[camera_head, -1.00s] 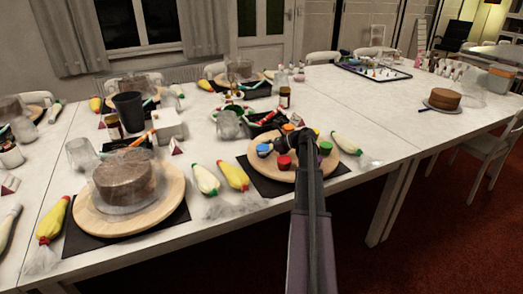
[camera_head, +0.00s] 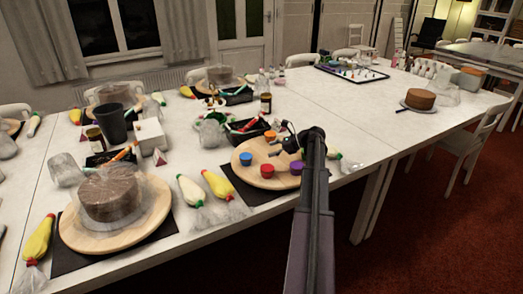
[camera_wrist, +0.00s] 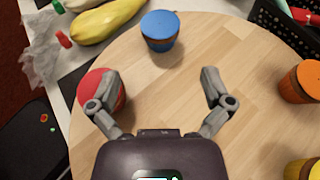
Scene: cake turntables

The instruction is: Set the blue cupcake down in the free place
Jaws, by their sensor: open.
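The round wooden turntable (camera_head: 243,176) stands on the near edge of the white table. The blue cupcake (camera_head: 245,158) stands upright on its left side, and near the rim at the top of the wrist view (camera_wrist: 160,32). A red cupcake (camera_head: 267,171), a purple cupcake (camera_head: 296,168) and an orange cupcake (camera_head: 270,136) also stand on it. The wrist view also shows a yellow cupcake (camera_wrist: 303,170) at the lower right. My gripper (camera_wrist: 160,80) is open and empty over bare wood. Its left finger overlaps the red cupcake (camera_wrist: 103,88) in view; contact cannot be told.
Piping bags (camera_head: 218,186) lie left of the turntable. A black tray (camera_head: 249,130) is behind it. A second turntable (camera_head: 75,232) bears a brown cake at the left. The table's right part (camera_head: 360,125) is mostly clear.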

